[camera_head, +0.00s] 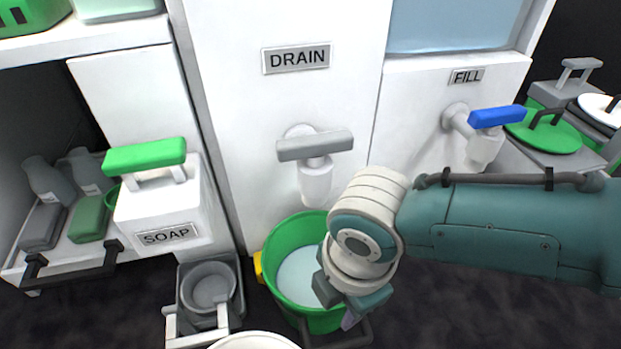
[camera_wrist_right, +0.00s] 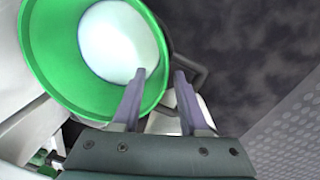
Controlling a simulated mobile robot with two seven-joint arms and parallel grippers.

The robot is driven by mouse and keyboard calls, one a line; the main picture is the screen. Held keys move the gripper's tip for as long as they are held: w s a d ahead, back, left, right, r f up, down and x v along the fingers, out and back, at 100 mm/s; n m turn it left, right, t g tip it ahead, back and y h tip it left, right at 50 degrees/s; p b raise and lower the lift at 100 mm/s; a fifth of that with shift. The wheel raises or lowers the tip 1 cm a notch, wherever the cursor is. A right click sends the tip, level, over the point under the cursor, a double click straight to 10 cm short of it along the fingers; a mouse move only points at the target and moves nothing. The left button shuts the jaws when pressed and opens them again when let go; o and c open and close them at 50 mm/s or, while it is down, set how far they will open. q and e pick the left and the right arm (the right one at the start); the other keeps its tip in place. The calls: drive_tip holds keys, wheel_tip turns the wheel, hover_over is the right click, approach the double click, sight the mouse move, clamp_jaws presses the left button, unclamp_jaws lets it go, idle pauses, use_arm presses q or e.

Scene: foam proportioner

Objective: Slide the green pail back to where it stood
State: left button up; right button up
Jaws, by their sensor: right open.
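The green pail (camera_head: 279,238) stands on the floor below the DRAIN tap (camera_head: 316,165), with pale liquid inside. My right gripper (camera_head: 343,312) is at the pail's near right side, its arm coming in from the right and hiding part of the rim. In the right wrist view the pail (camera_wrist_right: 45,62) fills the upper left. There my right gripper (camera_wrist_right: 159,76) is open, with the left finger over the pail's rim and the right finger outside it. I cannot tell whether either finger touches the pail. My left gripper is not in view.
A grey cup (camera_head: 209,288) sits in a holder left of the pail. The SOAP dispenser (camera_head: 165,205) with a green lever is further left. The FILL tap (camera_head: 482,135) with a blue lever is at right, above my arm. Dark floor (camera_head: 440,315) lies clear at lower right.

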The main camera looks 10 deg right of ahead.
drive_tip(key=shift+w+f+b, duration=0.1)
drive_tip(key=shift+f+b, duration=0.2)
drive_tip(key=shift+f, duration=0.3)
drive_tip(key=shift+c, duration=0.2)
clamp_jaws()
idle(0.9)
